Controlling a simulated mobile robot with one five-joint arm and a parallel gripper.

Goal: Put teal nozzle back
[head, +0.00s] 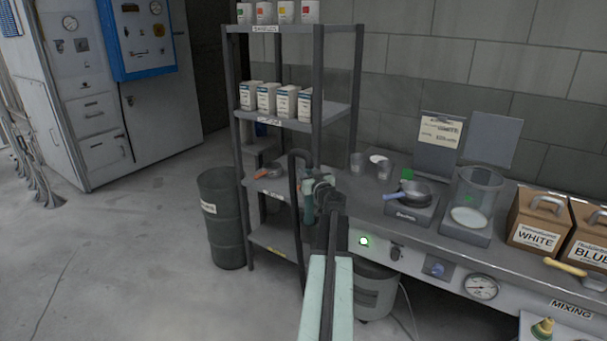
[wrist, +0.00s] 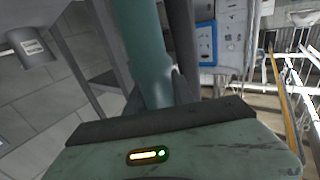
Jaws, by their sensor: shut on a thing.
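The teal nozzle (head: 308,204) is at the front right post of the shelf rack in the head view. A dark hose (head: 297,165) arches beside it and hangs down. My gripper (head: 322,190) is shut on the nozzle, in the air at the left end of the bench. In the wrist view the teal nozzle (wrist: 143,45) is a large tube rising from my gripper (wrist: 160,105). My gripper hides part of the nozzle. I cannot make out a holder for it.
The grey shelf rack (head: 318,90) stands close behind, with white boxes (head: 267,97) on it. A dark drum (head: 221,220) is to its left. The bench (head: 380,208) on the right carries a pan (head: 415,193) and a glass vessel (head: 476,190). Floor at the left is clear.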

